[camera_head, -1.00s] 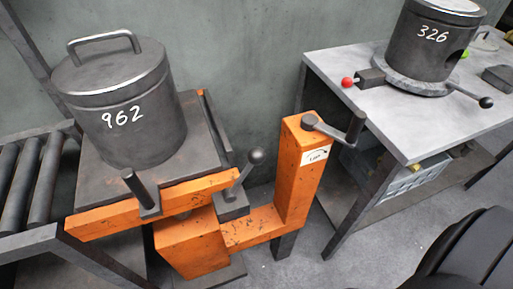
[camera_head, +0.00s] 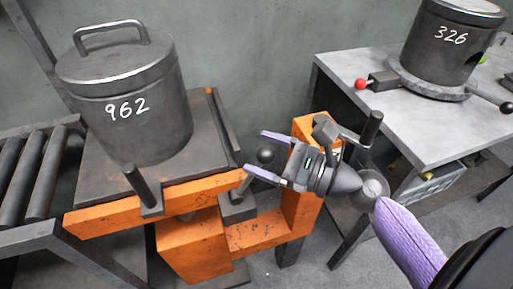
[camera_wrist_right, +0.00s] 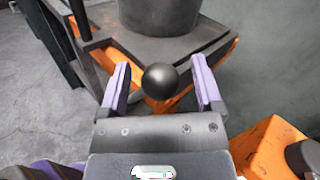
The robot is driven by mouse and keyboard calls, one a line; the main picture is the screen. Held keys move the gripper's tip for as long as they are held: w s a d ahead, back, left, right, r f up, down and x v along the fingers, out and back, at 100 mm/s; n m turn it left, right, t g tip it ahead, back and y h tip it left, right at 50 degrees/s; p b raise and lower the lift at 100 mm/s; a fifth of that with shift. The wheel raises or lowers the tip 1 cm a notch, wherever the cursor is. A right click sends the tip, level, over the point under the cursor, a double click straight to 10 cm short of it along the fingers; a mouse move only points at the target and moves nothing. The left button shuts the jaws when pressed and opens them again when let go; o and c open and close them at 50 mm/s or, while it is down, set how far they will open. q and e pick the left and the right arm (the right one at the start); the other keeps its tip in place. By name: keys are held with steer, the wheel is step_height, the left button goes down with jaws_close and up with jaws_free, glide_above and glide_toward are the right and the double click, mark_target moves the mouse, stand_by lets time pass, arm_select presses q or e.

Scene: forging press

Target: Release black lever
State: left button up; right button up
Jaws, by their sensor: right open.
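The black lever (camera_head: 265,156) has a round ball knob and stands at the right front corner of the orange press table. My right gripper (camera_head: 262,154) is open, with its two purple fingers on either side of the knob. In the right wrist view the lever's knob (camera_wrist_right: 161,80) sits between the open fingers (camera_wrist_right: 160,84), with a visible gap on each side. The lower part of the lever is mostly hidden by the fingers and knob. My left gripper is not in view.
A dark lidded pot marked 962 (camera_head: 125,100) stands on the press table. An orange post (camera_head: 300,205) with a dark crank handle (camera_head: 371,128) is close behind my right gripper. A grey table (camera_head: 400,120) with the pot marked 326 (camera_head: 432,50) is at right.

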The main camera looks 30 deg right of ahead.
steer(key=shift+x, duration=0.95)
jaws_close()
